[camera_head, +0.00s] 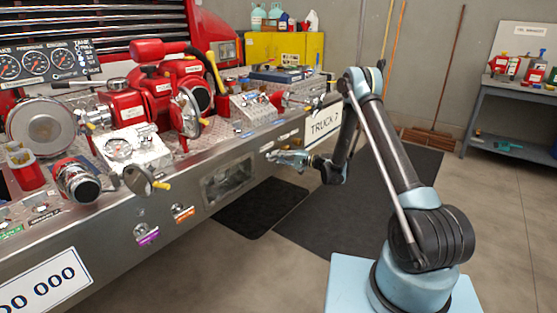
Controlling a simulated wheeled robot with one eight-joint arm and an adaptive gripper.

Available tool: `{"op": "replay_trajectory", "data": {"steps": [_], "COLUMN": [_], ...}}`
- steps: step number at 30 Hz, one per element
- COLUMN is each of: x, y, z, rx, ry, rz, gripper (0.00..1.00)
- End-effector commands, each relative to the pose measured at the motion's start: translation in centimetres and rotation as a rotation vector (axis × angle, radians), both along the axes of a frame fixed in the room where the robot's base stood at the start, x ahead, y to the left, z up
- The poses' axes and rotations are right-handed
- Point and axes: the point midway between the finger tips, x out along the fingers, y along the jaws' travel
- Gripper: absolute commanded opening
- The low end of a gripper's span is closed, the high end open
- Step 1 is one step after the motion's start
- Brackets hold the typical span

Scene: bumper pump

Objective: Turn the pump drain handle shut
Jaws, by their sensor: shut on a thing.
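Two small fittings with a purple tag (148,237) and an orange tag (183,214) sit further left on the bumper face. A red pump (160,88) with gauges and valves stands on top. Dark mats (262,207) cover the floor; a workbench (515,105) stands at right.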

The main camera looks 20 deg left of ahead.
Motion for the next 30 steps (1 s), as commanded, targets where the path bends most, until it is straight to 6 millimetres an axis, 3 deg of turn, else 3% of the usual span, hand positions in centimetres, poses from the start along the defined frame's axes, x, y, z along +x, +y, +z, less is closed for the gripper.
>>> {"op": "replay_trajectory", "data": {"steps": [4,5,6,20,30], "x": [0.3,0.3,0.3,0.1,0.2], "y": [-0.2,-0.2,-0.2,-0.8,-6.8], "z": [-0.2,-0.2,-0.2,-0.1,-0.2], "rx": [-0.003,-0.004,-0.004,-0.002,-0.002], "ry": [-0.002,-0.003,-0.003,-0.002,-0.002], "rz": [-0.006,-0.006,-0.006,-0.002,-0.005], "gripper": [0.0,0.2,0.29,0.3,0.3]}}
